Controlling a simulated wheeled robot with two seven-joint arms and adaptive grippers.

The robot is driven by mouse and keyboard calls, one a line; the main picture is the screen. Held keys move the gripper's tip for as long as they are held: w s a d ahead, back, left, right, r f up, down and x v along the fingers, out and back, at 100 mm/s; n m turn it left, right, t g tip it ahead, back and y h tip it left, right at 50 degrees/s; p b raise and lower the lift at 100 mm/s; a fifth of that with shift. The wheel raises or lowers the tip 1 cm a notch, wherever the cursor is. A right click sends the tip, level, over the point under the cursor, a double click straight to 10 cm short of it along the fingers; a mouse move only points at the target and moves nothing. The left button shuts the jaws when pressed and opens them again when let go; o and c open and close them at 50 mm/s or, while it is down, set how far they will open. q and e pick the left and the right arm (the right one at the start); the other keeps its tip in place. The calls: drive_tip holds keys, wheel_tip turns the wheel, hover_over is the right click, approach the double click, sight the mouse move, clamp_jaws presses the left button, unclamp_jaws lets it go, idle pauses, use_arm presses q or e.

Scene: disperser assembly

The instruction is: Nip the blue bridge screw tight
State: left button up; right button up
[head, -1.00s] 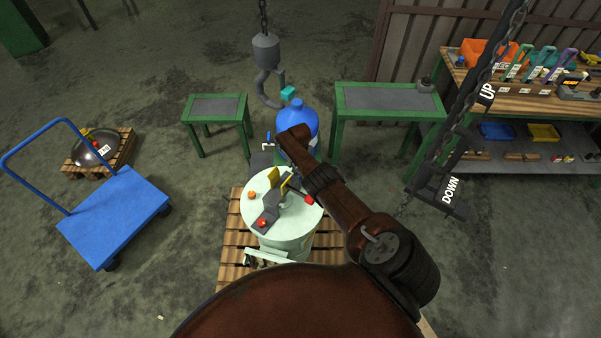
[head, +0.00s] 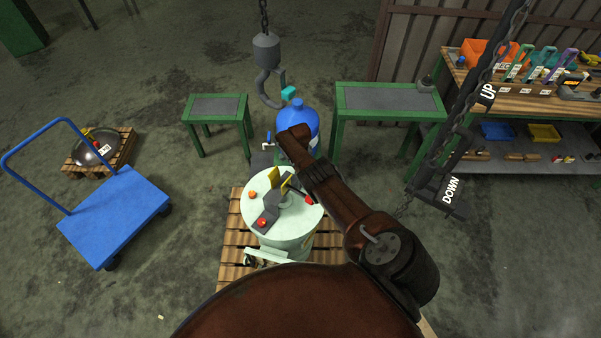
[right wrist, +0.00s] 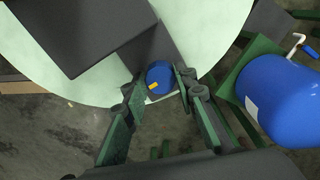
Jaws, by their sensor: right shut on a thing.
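The blue bridge screw (right wrist: 160,76) shows in the right wrist view as a round blue head with a small yellow mark. It sits at the end of a dark grey bridge (right wrist: 152,45) over the pale green drum lid (right wrist: 215,25). My right gripper (right wrist: 161,88) has its two fingers on either side of the screw head and is shut on it. In the head view the bridge (head: 266,215) lies across the drum lid (head: 262,190), with yellow plates (head: 273,175). My left gripper is out of view.
A blue gas bottle (head: 299,114) stands close behind the drum, and a crane hook (head: 268,82) hangs near it. The drum rests on a wooden pallet (head: 232,240). Green tables (head: 388,101) stand behind; a blue trolley (head: 118,215) is left, with open floor between.

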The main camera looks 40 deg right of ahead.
drive_tip(key=shift+w+d+r, duration=0.1)
drive_tip(key=shift+d+r, duration=0.05)
drive_tip(key=o, duration=1.2)
drive_tip(key=shift+c, duration=0.2)
drive_tip(key=shift+a, duration=0.2)
drive_tip(key=shift+a, duration=0.15)
drive_tip(key=shift+w+a+r, duration=0.2)
drive_tip(key=shift+w+r, duration=0.1)
drive_tip(key=shift+r, duration=0.1)
drive_tip(key=shift+s+d+r, duration=0.15)
drive_tip(key=shift+r, duration=0.3)
wheel_tip(320, 180, up, 10)
drive_tip(key=shift+s+d, duration=0.2)
drive_tip(key=shift+d, duration=0.15)
drive_tip(key=shift+s, duration=0.1)
